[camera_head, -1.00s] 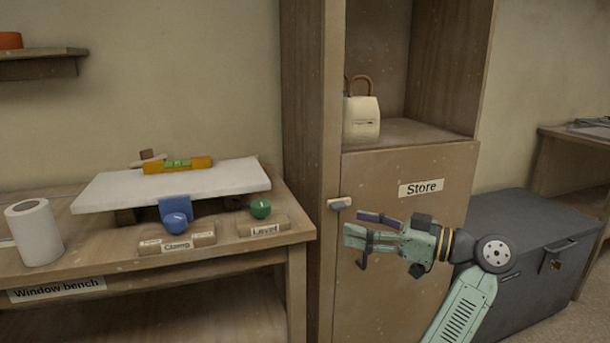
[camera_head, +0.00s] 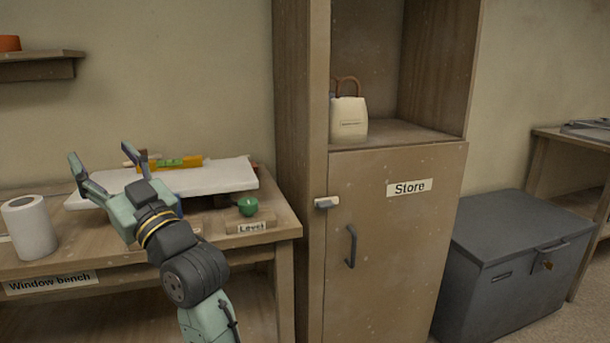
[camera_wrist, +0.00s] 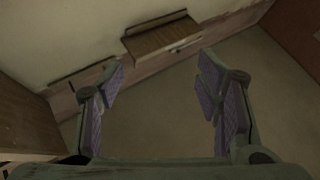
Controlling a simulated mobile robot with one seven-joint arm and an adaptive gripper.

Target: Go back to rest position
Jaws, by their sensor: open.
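My gripper (camera_head: 108,165) is open and empty in the head view, raised in front of the white board on the window bench, fingers pointing up and to the left. In the wrist view my gripper (camera_wrist: 160,85) also shows its two fingers spread wide with nothing between them. My arm hides part of the bench front and the blue knob area. The task names no object.
The window bench (camera_head: 270,240) holds a white roll (camera_head: 30,228), a white board (camera_head: 225,177), an orange level (camera_head: 180,164) and a green knob (camera_head: 248,206). A grey chest (camera_head: 510,265) stands right.

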